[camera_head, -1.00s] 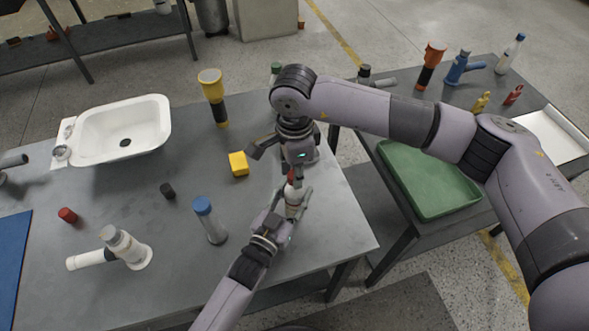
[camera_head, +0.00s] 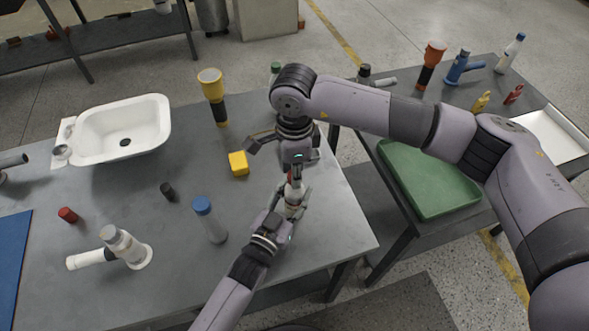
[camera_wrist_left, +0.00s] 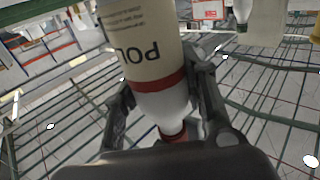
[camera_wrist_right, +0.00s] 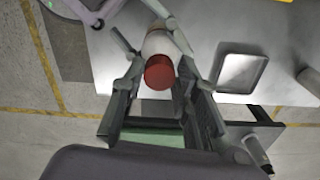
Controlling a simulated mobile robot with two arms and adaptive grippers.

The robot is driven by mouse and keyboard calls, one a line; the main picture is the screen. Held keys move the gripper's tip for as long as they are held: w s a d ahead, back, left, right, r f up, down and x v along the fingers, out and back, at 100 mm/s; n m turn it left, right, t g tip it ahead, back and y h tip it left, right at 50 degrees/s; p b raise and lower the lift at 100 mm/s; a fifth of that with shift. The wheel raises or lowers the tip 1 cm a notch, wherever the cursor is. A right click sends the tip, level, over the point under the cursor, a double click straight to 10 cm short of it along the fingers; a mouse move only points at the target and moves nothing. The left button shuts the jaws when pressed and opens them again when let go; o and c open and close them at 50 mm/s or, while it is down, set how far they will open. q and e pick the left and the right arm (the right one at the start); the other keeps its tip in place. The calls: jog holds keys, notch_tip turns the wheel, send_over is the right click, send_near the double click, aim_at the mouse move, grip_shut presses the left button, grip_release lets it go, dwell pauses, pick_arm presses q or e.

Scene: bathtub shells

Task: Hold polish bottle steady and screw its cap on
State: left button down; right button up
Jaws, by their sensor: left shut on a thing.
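The polish bottle (camera_wrist_left: 140,45) is white with a cream label reading "POL" and a red band. Its red cap (camera_wrist_right: 159,73) sits at the neck end; I cannot tell how far it is screwed on. My left gripper (camera_head: 291,203) is shut on the bottle, with a finger on either side of it in the left wrist view. My right gripper (camera_head: 290,166) is above the cap with its fingers spread. In the right wrist view the cap shows between those fingers, with no clear grip on it.
A yellow-and-black flashlight (camera_head: 213,97) and a white basin (camera_head: 121,128) are farther back. A green tray (camera_head: 425,180) lies on the right table.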

jog(key=o, duration=0.4)
jog(key=shift+c, duration=0.2)
notch_tip(320, 180, up, 12)
dwell(0.4)
pick_arm(q)
jog(key=c, duration=0.9)
grip_release()
jog(key=v, duration=1.2)
